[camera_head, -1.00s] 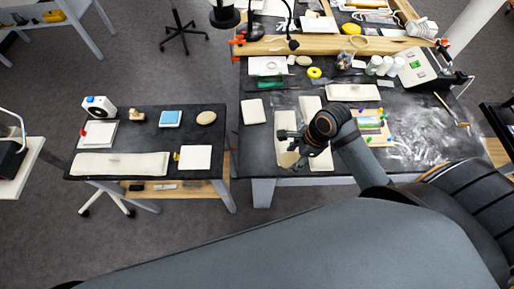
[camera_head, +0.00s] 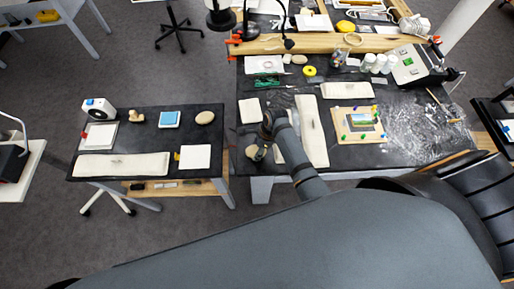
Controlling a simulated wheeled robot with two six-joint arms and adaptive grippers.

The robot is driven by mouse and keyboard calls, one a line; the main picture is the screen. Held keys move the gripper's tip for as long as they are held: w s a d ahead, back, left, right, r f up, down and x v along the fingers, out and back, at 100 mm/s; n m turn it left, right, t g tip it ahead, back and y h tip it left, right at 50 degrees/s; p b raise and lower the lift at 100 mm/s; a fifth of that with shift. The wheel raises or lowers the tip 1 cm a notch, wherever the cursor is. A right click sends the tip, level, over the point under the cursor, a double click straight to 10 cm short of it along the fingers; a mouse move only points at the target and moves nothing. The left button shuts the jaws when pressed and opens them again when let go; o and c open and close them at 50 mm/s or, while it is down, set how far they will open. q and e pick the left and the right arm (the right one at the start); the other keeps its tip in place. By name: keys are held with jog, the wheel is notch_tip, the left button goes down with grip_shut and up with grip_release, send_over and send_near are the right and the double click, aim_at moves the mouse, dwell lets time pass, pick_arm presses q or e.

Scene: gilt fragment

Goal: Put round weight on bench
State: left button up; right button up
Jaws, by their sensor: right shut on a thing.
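My right gripper (camera_head: 262,143) is shut on a pale round weight (camera_head: 252,153), which is partly hidden by the fingers and wrist. In the head view, the weight appears over the front left corner of the large dark-topped bench (camera_head: 365,157). I cannot tell whether it touches the top. A similar pale round piece (camera_head: 205,118) lies at the right end of the smaller dark table (camera_head: 140,138) to the left. My left gripper is not in view.
On the bench, a white square pad (camera_head: 250,110) lies just behind my gripper and a long cream strip (camera_head: 313,131) to its right. A wooden board with a small picture (camera_head: 357,124) lies further right. A gap separates the bench from the small table.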

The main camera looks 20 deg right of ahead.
jog(key=shift+w+f, duration=0.1)
jog(key=shift+f, duration=0.4)
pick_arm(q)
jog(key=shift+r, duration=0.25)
pick_arm(e)
jog(key=o, duration=1.4)
jog(key=shift+o, duration=0.2)
jog(key=shift+d, duration=0.1)
pick_arm(q)
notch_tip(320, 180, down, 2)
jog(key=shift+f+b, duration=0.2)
jog(key=shift+b, duration=1)
pick_arm(e)
jog(key=v, duration=1.2)
jog(key=shift+f, duration=0.1)
